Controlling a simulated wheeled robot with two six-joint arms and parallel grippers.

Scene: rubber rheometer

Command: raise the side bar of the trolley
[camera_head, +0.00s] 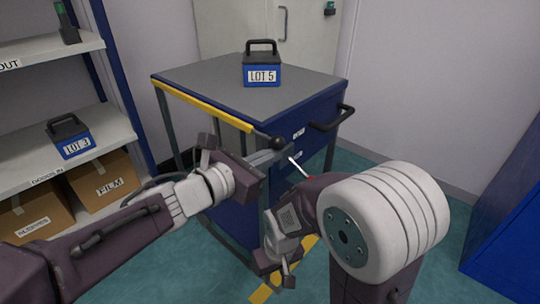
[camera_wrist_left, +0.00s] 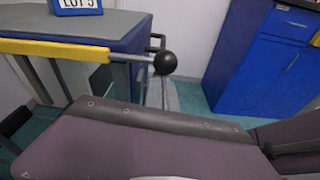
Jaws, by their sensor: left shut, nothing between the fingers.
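The trolley (camera_head: 215,75) has a grey top and blue body. Its side bar (camera_head: 205,106), yellow with a bare grey end and a black ball knob (camera_head: 278,143), runs roughly level along the near-left top edge. In the left wrist view the yellow bar (camera_wrist_left: 55,49) and the black knob (camera_wrist_left: 165,62) show beyond my arm's dark cover. My left gripper (camera_head: 276,156) is shut and empty, just below the knob end; I cannot tell whether it touches the bar. My right gripper (camera_head: 279,272) hangs low in front of the trolley; its finger opening is unclear.
A blue LOT 5 case (camera_head: 262,76) stands on the trolley top. A black handle (camera_head: 333,118) sticks out at its right. Shelves at left hold a LOT 3 case (camera_head: 70,136) and cardboard boxes (camera_head: 108,183). A blue cabinet (camera_head: 510,215) stands at right.

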